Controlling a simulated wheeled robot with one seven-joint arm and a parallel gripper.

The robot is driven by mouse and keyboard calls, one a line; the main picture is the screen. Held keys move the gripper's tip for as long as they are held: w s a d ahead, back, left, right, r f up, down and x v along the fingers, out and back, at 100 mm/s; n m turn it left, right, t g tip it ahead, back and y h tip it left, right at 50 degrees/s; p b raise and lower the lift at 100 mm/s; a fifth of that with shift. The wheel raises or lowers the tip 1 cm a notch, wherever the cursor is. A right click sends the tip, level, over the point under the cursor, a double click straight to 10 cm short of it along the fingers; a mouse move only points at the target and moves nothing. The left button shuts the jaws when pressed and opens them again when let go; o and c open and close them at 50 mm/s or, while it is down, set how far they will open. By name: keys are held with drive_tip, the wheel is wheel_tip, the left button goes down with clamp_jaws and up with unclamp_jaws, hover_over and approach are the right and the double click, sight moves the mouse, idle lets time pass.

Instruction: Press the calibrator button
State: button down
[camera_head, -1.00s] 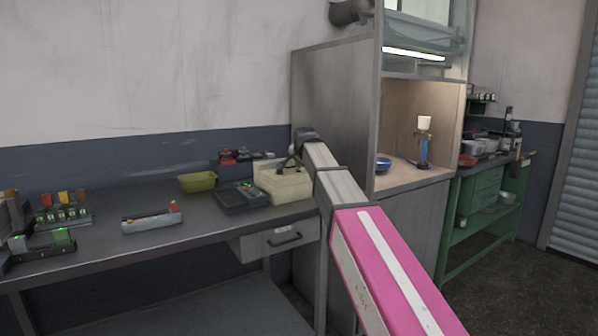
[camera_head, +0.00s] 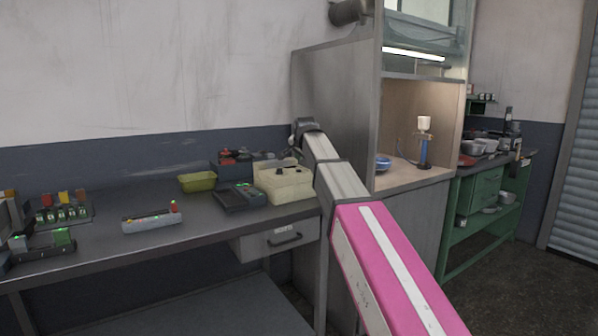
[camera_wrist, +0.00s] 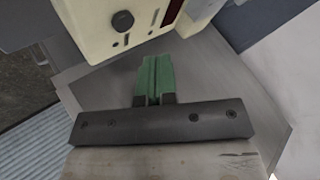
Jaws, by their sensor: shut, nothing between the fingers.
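A cream box-shaped device (camera_head: 285,184), which looks like the calibrator, stands on the grey bench beside the tall cabinet. In the wrist view its cream face (camera_wrist: 100,18) fills the top, with a dark round button or knob (camera_wrist: 122,21), slots and part of a dark red display (camera_wrist: 174,10). My gripper (camera_wrist: 155,60) has green fingers closed together, with nothing between them. The fingertips point towards the lower edge of the cream face, below and right of the round button. Contact cannot be told. In the head view the gripper is too small and hidden to make out clearly.
A dark keypad-like device (camera_head: 240,196) lies left of the cream box, and a yellow-green tray (camera_head: 197,181) is farther left. A dark case with red parts (camera_head: 238,158) stands behind. The cabinet's side wall (camera_head: 335,105) rises close by my arm.

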wheel_tip(320, 180, up, 4)
drive_tip(key=shift+r, duration=0.15)
idle(0.3)
idle(1.6)
